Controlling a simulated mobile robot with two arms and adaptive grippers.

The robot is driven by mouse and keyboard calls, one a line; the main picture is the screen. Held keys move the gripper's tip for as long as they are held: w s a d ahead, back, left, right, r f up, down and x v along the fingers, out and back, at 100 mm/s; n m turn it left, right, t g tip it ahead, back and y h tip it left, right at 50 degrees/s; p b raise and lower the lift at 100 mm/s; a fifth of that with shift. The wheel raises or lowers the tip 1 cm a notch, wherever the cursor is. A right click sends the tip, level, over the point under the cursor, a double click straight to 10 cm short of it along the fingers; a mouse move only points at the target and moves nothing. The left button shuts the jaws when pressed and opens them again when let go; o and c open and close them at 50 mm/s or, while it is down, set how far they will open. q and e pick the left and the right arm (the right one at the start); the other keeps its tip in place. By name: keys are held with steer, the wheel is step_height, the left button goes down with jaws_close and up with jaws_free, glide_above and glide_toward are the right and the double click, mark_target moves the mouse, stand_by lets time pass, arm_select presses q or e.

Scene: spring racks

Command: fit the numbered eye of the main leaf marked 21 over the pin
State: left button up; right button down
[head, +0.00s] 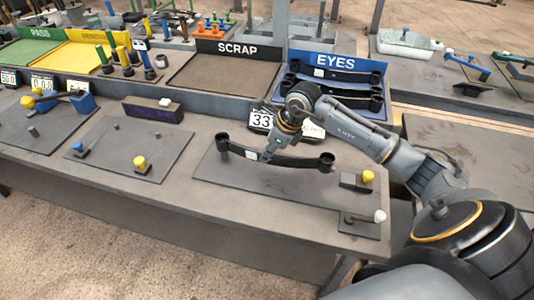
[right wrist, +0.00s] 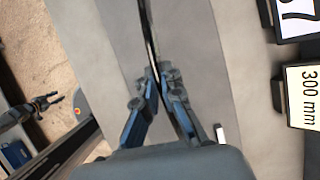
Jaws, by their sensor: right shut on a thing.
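My right gripper (head: 266,158) is shut on a dark, slightly curved leaf (head: 297,162) with a rolled eye at each end. It grips the leaf nearer its left end and holds it over the grey plate at the front right. In the right wrist view the fingers (right wrist: 160,82) pinch the thin strip (right wrist: 150,40) on edge. No number 21 is readable on the leaf. I cannot tell which post is the pin; the eyes appear clear of any. What looks like my left gripper (right wrist: 55,98) shows small in the right wrist view, its fingers apart and empty.
A block with a yellow knob (head: 367,177) and one with a white knob (head: 380,216) stand right of the leaf. The blue EYES rack (head: 305,58) holds more dark leaves. The SCRAP tray (head: 205,75) is empty.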

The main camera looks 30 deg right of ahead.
steer(key=shift+f+b, duration=2.15)
steer(key=shift+b, duration=0.65)
stand_by(4.0)
steer(key=shift+w+a, duration=0.1)
stand_by(0.7)
steer(key=c, duration=1.4)
jaws_free()
